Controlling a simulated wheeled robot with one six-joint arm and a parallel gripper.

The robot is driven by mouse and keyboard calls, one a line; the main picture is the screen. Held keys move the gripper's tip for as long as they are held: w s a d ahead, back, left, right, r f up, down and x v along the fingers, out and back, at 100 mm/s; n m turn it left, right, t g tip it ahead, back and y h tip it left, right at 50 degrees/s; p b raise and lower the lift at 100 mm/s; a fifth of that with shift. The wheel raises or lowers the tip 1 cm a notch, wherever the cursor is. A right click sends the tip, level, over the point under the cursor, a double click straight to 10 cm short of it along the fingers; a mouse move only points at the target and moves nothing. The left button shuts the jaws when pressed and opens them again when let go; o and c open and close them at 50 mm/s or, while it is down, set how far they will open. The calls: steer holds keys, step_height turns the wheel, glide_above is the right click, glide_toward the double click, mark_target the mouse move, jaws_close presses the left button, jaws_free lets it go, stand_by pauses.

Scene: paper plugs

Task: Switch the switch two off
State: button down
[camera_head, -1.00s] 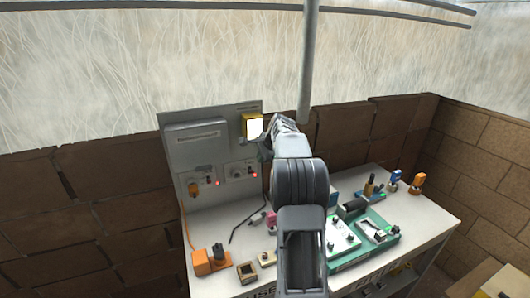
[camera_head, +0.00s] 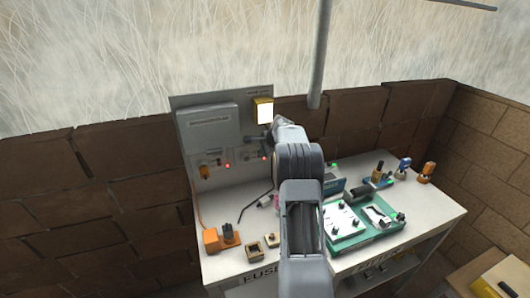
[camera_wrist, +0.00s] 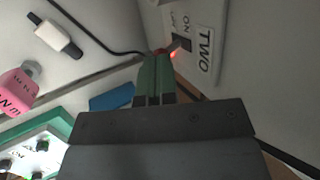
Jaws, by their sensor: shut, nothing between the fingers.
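Switch two (camera_wrist: 183,43) is a dark lever on a pale plate, beside the label TWO (camera_wrist: 205,48), in the wrist view. The word ON is printed next to it, and a red light (camera_wrist: 172,55) glows close by. My gripper (camera_wrist: 157,57) has its green fingers shut together and empty. Its tips are right beside the switch and the red light; I cannot tell whether they touch. In the head view my gripper (camera_head: 262,140) is in front of the grey wall panel (camera_head: 182,135), and the switch is too small to read.
A lit yellow-framed lamp (camera_head: 264,112) is on the panel above my gripper. The white table (camera_head: 222,264) holds an orange plug block (camera_head: 222,238), small blocks and a green-based board (camera_head: 350,246). A dark cable (camera_head: 254,204) lies below the panel.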

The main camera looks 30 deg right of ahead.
steer(key=shift+f, duration=0.1)
steer(key=shift+s+f+b, duration=0.1)
steer(key=shift+b, duration=1.1)
steer(key=shift+s+f+t+b, duration=0.15)
steer(key=shift+t+b, duration=0.35)
steer(key=shift+b, duration=0.5)
